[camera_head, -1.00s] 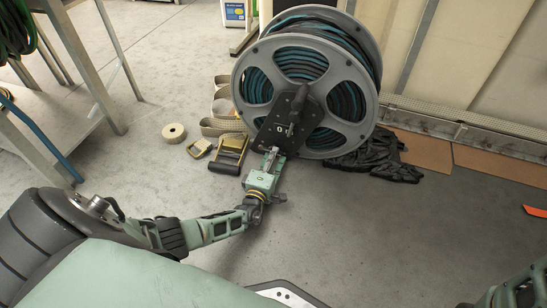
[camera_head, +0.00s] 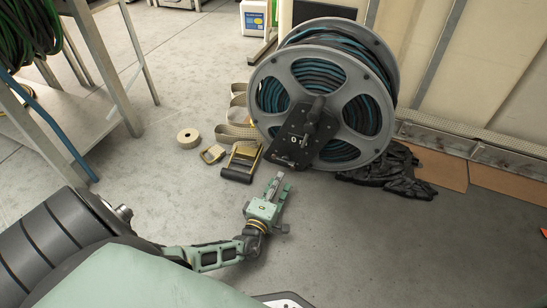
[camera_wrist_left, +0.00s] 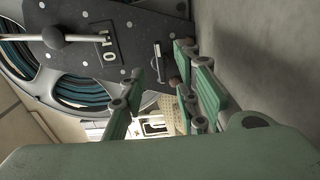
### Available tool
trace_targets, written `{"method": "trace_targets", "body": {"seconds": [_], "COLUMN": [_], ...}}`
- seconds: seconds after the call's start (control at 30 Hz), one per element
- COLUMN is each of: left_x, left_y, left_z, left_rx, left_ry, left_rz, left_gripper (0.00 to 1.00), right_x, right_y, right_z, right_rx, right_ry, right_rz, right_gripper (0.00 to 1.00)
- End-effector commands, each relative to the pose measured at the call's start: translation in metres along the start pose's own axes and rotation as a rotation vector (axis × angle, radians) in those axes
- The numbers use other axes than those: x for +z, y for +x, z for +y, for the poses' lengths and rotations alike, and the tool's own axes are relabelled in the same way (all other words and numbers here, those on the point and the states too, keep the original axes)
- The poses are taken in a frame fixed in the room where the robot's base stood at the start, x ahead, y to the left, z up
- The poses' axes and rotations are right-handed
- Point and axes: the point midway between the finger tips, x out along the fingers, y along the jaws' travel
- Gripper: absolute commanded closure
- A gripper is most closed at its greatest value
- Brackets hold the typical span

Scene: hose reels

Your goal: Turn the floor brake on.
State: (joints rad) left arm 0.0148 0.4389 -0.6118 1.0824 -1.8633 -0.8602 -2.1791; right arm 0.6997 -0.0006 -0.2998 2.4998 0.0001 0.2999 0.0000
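The hose reel (camera_head: 380,63) stands on the floor with a dark hose with blue stripes wound on it. A dark plate (camera_head: 318,140) on its front carries a 0/1 label, a ball-ended crank handle (camera_head: 316,106) and a small metal lever (camera_head: 284,160) at the lower edge. In the left wrist view the plate (camera_wrist_left: 130,22) and the lever (camera_wrist_left: 158,62) show close ahead. My left gripper (camera_head: 279,180) is open and empty, just in front of the lever; its two green fingers (camera_wrist_left: 163,95) are apart. My right gripper is out of view.
A yellow ratchet buckle (camera_head: 243,158), straps and a tape roll (camera_head: 188,138) lie left of the reel. A crumpled black cloth (camera_head: 395,172) and cardboard (camera_head: 440,167) lie to the right. A metal table stands far left. The front floor is clear.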

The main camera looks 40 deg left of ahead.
Motion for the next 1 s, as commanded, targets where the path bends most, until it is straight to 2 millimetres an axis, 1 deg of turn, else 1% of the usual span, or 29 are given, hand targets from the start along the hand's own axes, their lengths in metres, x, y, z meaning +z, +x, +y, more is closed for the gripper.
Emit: {"method": "trace_targets", "body": {"seconds": [0.03,0.1,0.2,0.3,0.43,0.9,0.97,1.0], "left_x": [-0.001,-0.001,0.0,0.0,0.0,0.0,0.003,0.007], "left_y": [-0.012,-0.024,-0.036,-0.043,-0.046,-0.045,-0.045,-0.045], "left_z": [-0.001,-0.001,-0.001,0.0,0.0,0.0,0.002,0.004], "left_rx": [-0.003,-0.002,-0.002,0.0,0.0,-0.001,-0.012,-0.03], "left_ry": [-0.001,0.0,0.0,0.0,0.0,-0.002,-0.031,-0.081], "left_rz": [-0.001,0.0,0.0,0.0,0.001,0.0,0.0,0.0], "left_gripper": [0.71,0.71,0.71,0.71,0.71,0.71,0.71,0.71], "right_x": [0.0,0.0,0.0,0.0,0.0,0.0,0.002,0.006], "right_y": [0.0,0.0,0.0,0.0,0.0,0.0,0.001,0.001], "right_z": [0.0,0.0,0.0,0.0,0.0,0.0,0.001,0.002], "right_rx": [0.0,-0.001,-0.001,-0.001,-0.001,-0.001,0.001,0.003], "right_ry": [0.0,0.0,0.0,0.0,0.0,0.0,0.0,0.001], "right_rz": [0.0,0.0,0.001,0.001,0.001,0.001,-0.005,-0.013], "right_gripper": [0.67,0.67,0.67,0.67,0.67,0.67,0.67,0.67]}}
